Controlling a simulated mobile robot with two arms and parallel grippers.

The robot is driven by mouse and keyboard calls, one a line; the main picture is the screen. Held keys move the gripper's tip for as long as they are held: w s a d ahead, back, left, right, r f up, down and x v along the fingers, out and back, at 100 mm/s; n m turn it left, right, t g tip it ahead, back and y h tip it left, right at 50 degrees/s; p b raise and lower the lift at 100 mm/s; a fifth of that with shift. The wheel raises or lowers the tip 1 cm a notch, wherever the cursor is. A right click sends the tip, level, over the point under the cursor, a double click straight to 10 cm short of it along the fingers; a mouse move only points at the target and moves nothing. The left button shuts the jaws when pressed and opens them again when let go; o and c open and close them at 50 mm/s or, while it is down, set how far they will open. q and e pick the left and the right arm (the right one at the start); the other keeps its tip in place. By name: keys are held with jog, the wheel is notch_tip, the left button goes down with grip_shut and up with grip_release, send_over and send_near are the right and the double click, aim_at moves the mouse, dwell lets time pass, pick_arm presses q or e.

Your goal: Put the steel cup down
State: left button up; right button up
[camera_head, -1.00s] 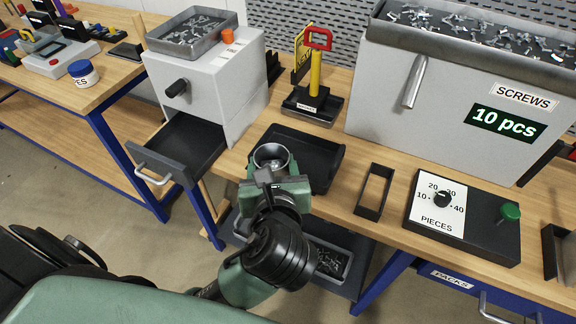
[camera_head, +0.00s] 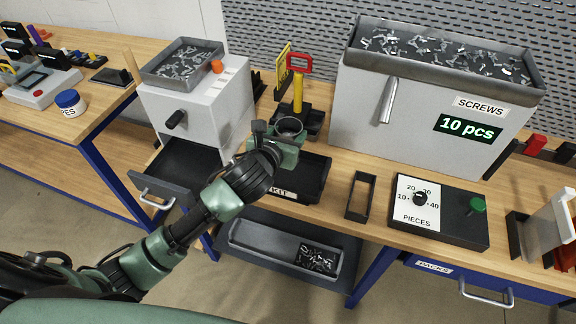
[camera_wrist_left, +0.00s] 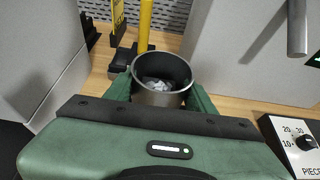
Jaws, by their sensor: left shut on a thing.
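The steel cup (camera_head: 290,127) is held by my left gripper (camera_head: 289,140) over the back part of the black kit tray (camera_head: 318,178). In the left wrist view the cup (camera_wrist_left: 160,97) stands upright between the two green fingers, its open mouth up. Some small metal pieces lie inside it. The left gripper (camera_wrist_left: 160,99) is shut on the cup's sides. The cup's base is hidden, so I cannot tell whether it touches anything. My right gripper is not in view.
A yellow post with a red handle (camera_head: 298,85) stands just behind the cup. The screws dispenser (camera_head: 420,120) is to the right, the grey box with an open drawer (camera_head: 165,185) to the left. An empty black frame (camera_head: 361,196) and the pieces dial box (camera_head: 440,212) sit farther right.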

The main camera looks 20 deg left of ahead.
pick_arm(q)
send_over(288, 176)
notch_tip(288, 176, down, 9)
jog(key=shift+r, duration=0.1)
notch_tip(288, 176, down, 4)
jog(key=shift+r, duration=0.1)
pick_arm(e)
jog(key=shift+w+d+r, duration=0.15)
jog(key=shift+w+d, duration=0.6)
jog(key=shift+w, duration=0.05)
pick_arm(q)
jog(key=shift+f, duration=0.2)
jog(key=shift+f, duration=0.15)
jog(key=o, duration=1.4)
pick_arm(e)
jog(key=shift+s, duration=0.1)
pick_arm(q)
jog(key=shift+r, duration=0.2)
jog(key=b+v, duration=0.1)
jog(key=v, duration=1.1)
jog(key=shift+a, duration=0.1)
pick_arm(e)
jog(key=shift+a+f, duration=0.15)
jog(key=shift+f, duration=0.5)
